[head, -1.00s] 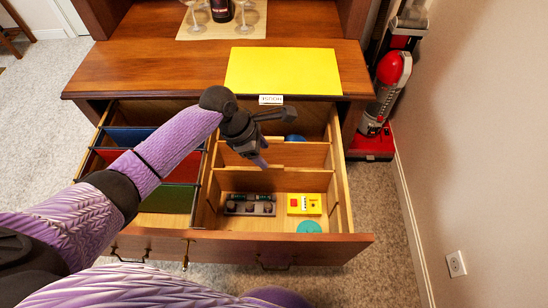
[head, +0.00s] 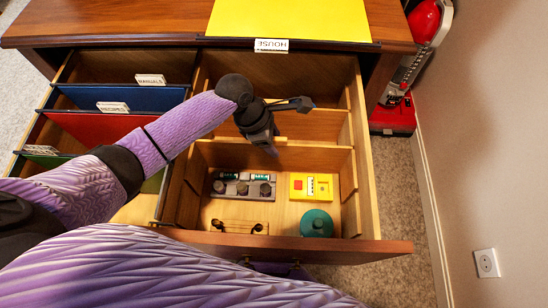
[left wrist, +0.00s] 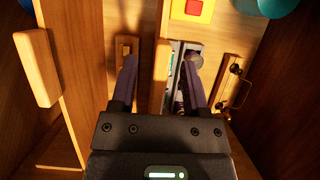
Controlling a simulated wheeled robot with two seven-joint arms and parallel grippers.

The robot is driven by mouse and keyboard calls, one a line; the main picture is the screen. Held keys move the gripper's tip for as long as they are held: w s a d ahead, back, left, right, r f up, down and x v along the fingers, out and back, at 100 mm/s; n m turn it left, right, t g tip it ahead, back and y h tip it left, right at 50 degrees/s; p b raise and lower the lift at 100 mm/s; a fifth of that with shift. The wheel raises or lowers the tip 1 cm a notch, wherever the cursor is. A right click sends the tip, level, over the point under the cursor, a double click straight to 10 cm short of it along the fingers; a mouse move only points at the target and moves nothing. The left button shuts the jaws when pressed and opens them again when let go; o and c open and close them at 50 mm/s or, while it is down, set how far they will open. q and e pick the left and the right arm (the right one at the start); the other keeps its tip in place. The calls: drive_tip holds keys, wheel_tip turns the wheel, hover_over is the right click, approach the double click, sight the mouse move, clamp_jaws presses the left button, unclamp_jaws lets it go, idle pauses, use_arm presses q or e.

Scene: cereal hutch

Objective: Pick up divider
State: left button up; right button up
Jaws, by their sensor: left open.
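Two wooden dividers cross the right half of the open drawer, a rear divider (head: 318,126) and a front divider (head: 318,157). My left gripper (head: 272,152) is over the front divider, pointing down. In the left wrist view, my left gripper (left wrist: 160,80) is open, with a divider's edge (left wrist: 160,72) between its two dark fingers. I cannot tell whether the fingers touch it. Another divider (left wrist: 58,80) with a wooden block on it stands at the left of that view. My right gripper is not in view.
The front compartment holds a grey battery tray (head: 243,187), a yellow box (head: 311,187), a teal round item (head: 317,223) and a small wooden piece with dark hooks (head: 238,226). Labelled folders (head: 100,126) fill the left side. A yellow folder (head: 290,18) lies on the top.

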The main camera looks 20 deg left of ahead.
use_arm(q)
drive_tip(key=shift+x, duration=1)
drive_tip(key=shift+r, duration=0.35)
drive_tip(key=shift+a, duration=0.1)
clamp_jaws()
